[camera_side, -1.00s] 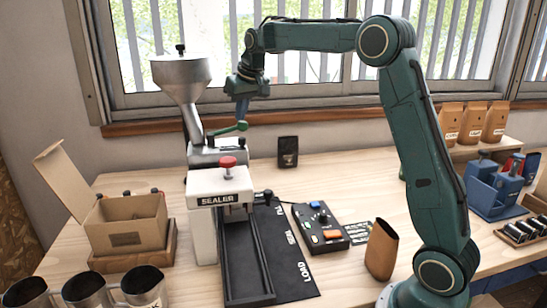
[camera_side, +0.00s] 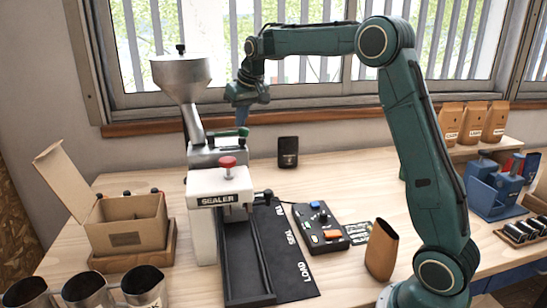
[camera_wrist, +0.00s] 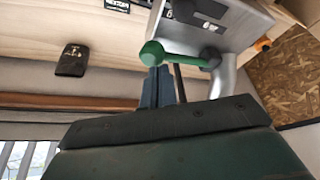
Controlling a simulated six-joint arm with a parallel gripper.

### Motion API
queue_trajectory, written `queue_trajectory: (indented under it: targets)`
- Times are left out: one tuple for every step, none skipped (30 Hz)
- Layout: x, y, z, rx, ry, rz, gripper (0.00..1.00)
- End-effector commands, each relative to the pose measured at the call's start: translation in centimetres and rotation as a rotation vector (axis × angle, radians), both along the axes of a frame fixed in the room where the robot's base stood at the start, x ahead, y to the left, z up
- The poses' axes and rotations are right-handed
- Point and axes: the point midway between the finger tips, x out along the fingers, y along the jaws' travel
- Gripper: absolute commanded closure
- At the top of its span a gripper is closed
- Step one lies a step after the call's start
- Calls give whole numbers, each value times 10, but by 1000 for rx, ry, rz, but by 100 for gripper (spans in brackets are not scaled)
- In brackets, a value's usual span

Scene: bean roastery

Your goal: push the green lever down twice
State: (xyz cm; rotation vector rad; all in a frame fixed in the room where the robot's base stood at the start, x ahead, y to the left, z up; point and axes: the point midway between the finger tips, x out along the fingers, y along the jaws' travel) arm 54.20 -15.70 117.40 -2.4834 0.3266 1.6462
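The green lever (camera_side: 243,131) sticks out to the right from the dosing machine under the steel hopper (camera_side: 181,76). Its round knob also shows in the wrist view (camera_wrist: 152,53), with the bar running right to the machine. My gripper (camera_side: 242,122) points down right above the knob. In the wrist view its blue fingers (camera_wrist: 157,75) are close together with nothing between them, and their tips reach the knob. They appear to touch it, though the exact contact is hidden.
The sealer (camera_side: 220,185) with a red knob stands in front of the lever. A control box (camera_side: 322,237), a brown pouch (camera_side: 382,250) and an open carton (camera_side: 125,222) are on the table. A small black device (camera_side: 288,152) stands by the wall. Steel mugs (camera_side: 88,290) are front left.

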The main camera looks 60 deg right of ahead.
Motion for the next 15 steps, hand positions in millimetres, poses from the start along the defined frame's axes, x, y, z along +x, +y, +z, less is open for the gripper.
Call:
queue_trajectory:
  targets:
    - [0,0,-1,0,2,1,100]
    - [0,0,-1,1,2,0,100]
    - [0,0,0,1,2,0,100]
    - [0,0,1,0,1,0,100]
    - [0,0,1,0,1,0,100]
    - [0,0,3,0,1,0,100]
    - [0,0,4,0,1,0,100]
    - [0,0,6,0,1,0,100]
    - [0,0,8,0,1,0,100]
    - [0,0,10,0,1,0,100]
    - [0,0,12,0,0,0,100]
    - [0,0,14,0,0,0,100]
    - [0,0,16,0,0,0,100]
    - [0,0,18,0,1,0,100]
    - [0,0,21,0,0,0,100]
